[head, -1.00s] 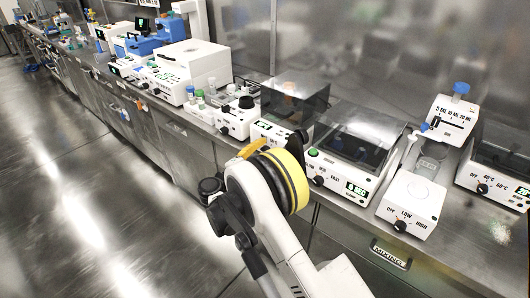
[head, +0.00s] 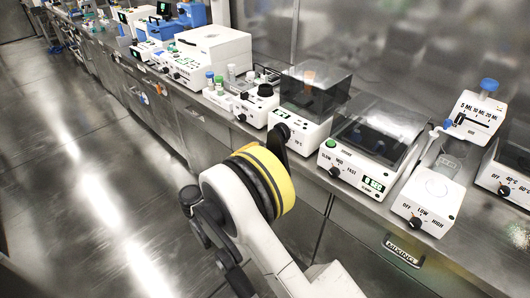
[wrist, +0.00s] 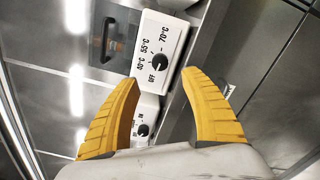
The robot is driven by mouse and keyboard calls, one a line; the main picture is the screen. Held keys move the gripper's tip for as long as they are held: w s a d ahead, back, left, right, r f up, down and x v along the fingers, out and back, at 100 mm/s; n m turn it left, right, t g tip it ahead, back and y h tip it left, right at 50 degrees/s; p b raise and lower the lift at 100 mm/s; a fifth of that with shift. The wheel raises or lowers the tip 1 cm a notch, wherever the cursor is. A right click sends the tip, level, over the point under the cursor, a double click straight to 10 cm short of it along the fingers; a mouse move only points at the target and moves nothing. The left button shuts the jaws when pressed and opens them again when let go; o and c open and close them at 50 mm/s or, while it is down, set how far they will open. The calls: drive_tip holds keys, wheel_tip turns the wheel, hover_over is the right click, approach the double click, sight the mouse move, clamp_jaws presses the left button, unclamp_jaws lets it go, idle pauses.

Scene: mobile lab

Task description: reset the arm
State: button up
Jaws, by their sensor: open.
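My arm (head: 235,200), white with a yellow and black banded joint, is bent in front of the bench in the head view. My gripper (wrist: 160,80) shows in the wrist view as two yellow ribbed fingers spread apart, with nothing between them. Past the fingers is a white control panel (wrist: 163,48) with a black knob and marks for OFF, 40, 55 and 70°C. I cannot tell how far the fingers are from it. In the head view the fingers are hidden behind my arm.
A steel bench (head: 490,235) holds several devices close to my arm: a clear-lidded heater (head: 298,128), a shaker (head: 365,180) with a green button, a stirrer (head: 428,200) and a white machine (head: 212,55). The floor (head: 90,190) at left is clear.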

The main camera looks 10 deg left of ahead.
idle(0.4)
drive_tip(key=d+r+m+g+y, duration=0.1)
drive_tip(key=d+r+m+g, duration=0.15)
drive_tip(key=d+r, duration=0.4)
drive_tip(key=d+r+m+g+y, duration=0.2)
drive_tip(key=d+r+g, duration=0.15)
drive_tip(key=d, duration=0.65)
drive_tip(key=s+d+r+m+g+y, duration=0.1)
drive_tip(key=s+d+r+m+y, duration=0.3)
drive_tip(key=s+d, duration=0.65)
drive_tip(key=s+d+m+y, duration=0.1)
drive_tip(key=s+m+y, duration=0.3)
drive_tip(key=s, duration=1.5)
drive_tip(key=m, duration=0.3)
drive_tip(key=shift+d+f, duration=0.35)
drive_tip(key=shift+d, duration=0.05)
